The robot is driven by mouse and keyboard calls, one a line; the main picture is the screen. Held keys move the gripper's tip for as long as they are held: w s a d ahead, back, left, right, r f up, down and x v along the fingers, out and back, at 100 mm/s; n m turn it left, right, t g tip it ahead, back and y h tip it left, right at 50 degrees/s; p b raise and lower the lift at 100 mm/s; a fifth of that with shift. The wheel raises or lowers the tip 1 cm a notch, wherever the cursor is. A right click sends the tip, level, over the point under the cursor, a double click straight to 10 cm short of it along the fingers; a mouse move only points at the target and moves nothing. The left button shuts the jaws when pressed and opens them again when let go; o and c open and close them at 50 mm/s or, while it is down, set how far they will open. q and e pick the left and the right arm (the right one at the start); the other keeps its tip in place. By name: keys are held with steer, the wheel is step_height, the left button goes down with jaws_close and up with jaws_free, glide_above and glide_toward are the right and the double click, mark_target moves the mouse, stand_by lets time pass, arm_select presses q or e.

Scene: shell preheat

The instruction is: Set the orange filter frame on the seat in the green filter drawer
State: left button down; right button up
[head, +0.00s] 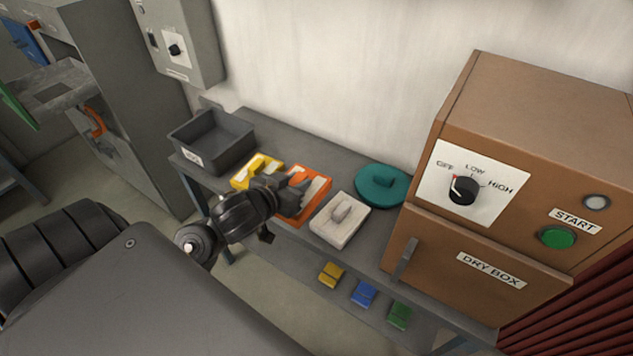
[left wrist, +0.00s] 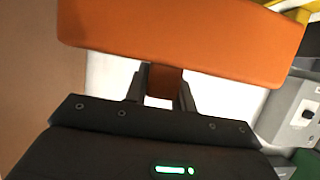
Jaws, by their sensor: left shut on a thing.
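The orange filter frame (head: 322,182), with a white filter face, is at the bench between a yellow frame and a white one. My left gripper (head: 292,196) is over it. In the left wrist view, the gripper's fingers (left wrist: 162,88) are shut on the orange tab of the frame (left wrist: 185,35). Whether the frame touches the bench is unclear. At the far left, a drawer with a green front (head: 17,106) stands open from the grey cabinet, its grey top (head: 62,90) showing a darker recess. My right gripper is not in view.
The bench also holds a grey bin (head: 225,150), a yellow frame (head: 245,177), a white block with a handle (head: 345,228) and a teal lid (head: 378,193). A brown dry box (head: 540,130) stands right. Floor shows between bench and cabinet (head: 145,130).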

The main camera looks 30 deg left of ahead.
arm_select(q)
steer(key=shift+s+a+f, duration=0.1)
steer(key=shift+s, duration=0.35)
steer(key=shift+w+f+b, duration=0.1)
steer(key=shift+f+b, duration=0.1)
steer(key=shift+b, duration=0.15)
steer(key=b, duration=0.1)
steer(key=w+a+f+b, duration=0.1)
steer(key=b, duration=0.1)
steer(key=shift+w+a+f, duration=0.1)
steer(key=shift+w+a, duration=0.05)
steer(key=shift+w, duration=0.15)
steer(key=w+a, duration=0.1)
steer(key=w+a+f+b, duration=0.1)
steer(key=w, duration=0.1)
steer(key=w+a+f, duration=0.1)
steer(key=shift+w+a+f, duration=0.1)
steer(key=shift+w+a, duration=0.2)
steer(key=shift+w+a+f+b, duration=0.4)
steer(key=shift+w+a+f, duration=0.2)
steer(key=shift+w+f, duration=0.35)
steer(key=shift+w+a+f+b, duration=0.4)
steer(key=shift+w+a+f, duration=0.2)
steer(key=shift+f, duration=0.55)
steer(key=shift+w+a+f+b, duration=0.4)
steer(key=shift+w+a+f, duration=0.15)
steer(key=shift+w+f, duration=0.4)
step_height(320, 180, down, 3)
steer(key=shift+f, duration=0.1)
